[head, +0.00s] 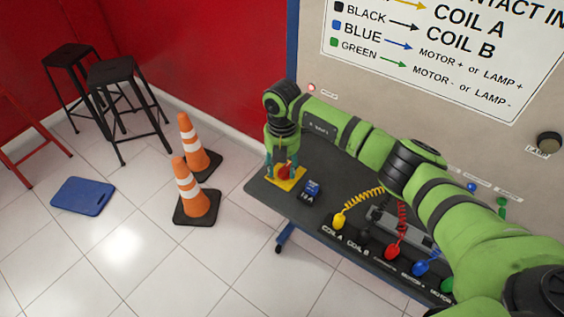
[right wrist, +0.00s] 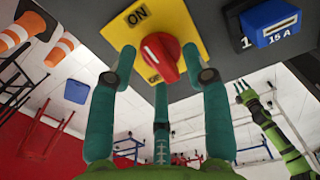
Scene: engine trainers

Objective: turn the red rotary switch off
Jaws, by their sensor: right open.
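The red rotary switch (right wrist: 161,56) sits on a yellow plate (right wrist: 120,30) in the right wrist view. "ON" is printed at the plate's upper left, and a second label is partly hidden by the knob. My left gripper (right wrist: 245,93) shows small at the right of that view, fingers apart.
A blue 15 A breaker (head: 312,189) stands right beside the yellow plate. Coil cables and coloured plugs (head: 340,220) lie farther along the panel, under my right arm. Orange cones (head: 193,195), black stools (head: 115,85) and a blue mat (head: 83,196) are on the floor at left.

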